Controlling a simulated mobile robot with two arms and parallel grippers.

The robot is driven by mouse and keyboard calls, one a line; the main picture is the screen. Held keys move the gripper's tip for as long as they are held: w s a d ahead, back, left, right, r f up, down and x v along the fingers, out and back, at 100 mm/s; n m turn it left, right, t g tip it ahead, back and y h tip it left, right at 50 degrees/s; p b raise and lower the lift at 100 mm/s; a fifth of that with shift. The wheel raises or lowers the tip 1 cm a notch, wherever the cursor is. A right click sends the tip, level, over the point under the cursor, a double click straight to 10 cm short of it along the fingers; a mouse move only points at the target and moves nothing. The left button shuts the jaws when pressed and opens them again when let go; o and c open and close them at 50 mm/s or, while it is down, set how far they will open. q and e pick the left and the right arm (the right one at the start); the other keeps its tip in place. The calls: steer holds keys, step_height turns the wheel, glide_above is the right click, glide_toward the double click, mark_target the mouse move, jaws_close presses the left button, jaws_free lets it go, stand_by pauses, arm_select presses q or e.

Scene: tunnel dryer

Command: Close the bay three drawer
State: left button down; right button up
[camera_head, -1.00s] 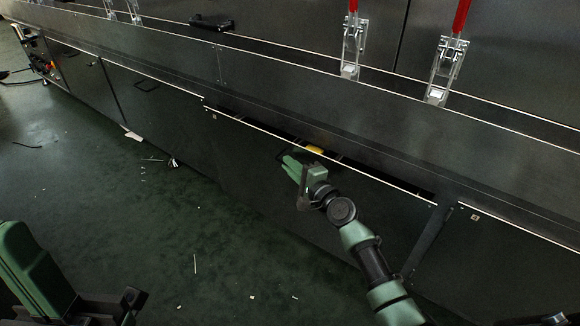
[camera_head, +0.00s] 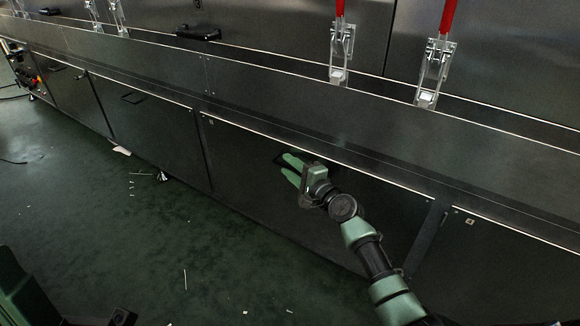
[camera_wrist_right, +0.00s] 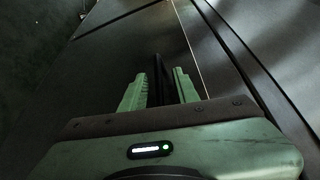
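The bay three drawer (camera_head: 255,175) is the wide dark front panel low in the long machine, in the middle of the head view. Its top edge now lies close against the machine body, and no open gap shows above it. My right gripper (camera_head: 286,168) is at the drawer's dark handle (camera_head: 278,159), near the top of the panel. In the right wrist view the two green fingers (camera_wrist_right: 160,88) stand apart, on either side of the dark handle bar (camera_wrist_right: 159,75). Part of my left arm shows at the lower left; its fingers are not visible.
Other dark panels (camera_head: 150,125) with handles continue to the left, and another panel (camera_head: 510,260) lies to the right. Clear clamps with red handles (camera_head: 341,55) stand on the ledge above. The green floor (camera_head: 90,220) is open, with small scraps on it.

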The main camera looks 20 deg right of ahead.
steer(key=p+v, duration=0.2)
steer(key=v, duration=0.5)
steer(key=shift+s+d, duration=0.15)
steer(key=shift+s, duration=0.15)
